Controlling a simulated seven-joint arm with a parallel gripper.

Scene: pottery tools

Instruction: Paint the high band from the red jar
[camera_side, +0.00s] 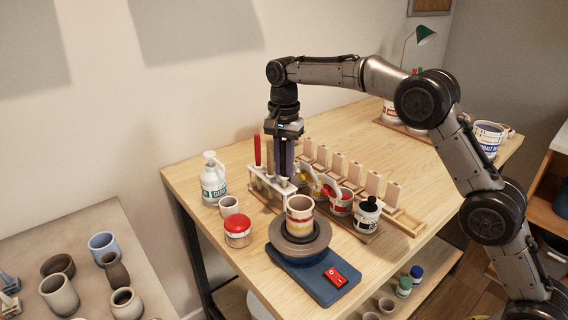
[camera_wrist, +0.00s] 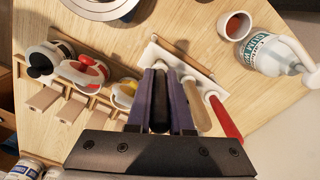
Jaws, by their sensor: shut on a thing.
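My gripper (camera_side: 286,172) points down at the white tool rack (camera_side: 262,192), and its fingers are shut on a dark-handled tool (camera_wrist: 159,100). The tool's lower end appears at the rack; whether it is clear of its slot cannot be told. A wooden-handled tool (camera_wrist: 196,105) and a red-handled tool (camera_side: 257,152) stand beside it. The pot (camera_side: 300,205), with red and yellowish bands, stands on the wheel (camera_side: 318,242). The open red jar (camera_side: 341,207) is right of the rack, between the yellow jar (camera_wrist: 123,95) and the black jar (camera_side: 367,212).
A row of upright tiles (camera_side: 354,172) runs behind the jars. The wheel base has a red switch (camera_side: 335,277).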

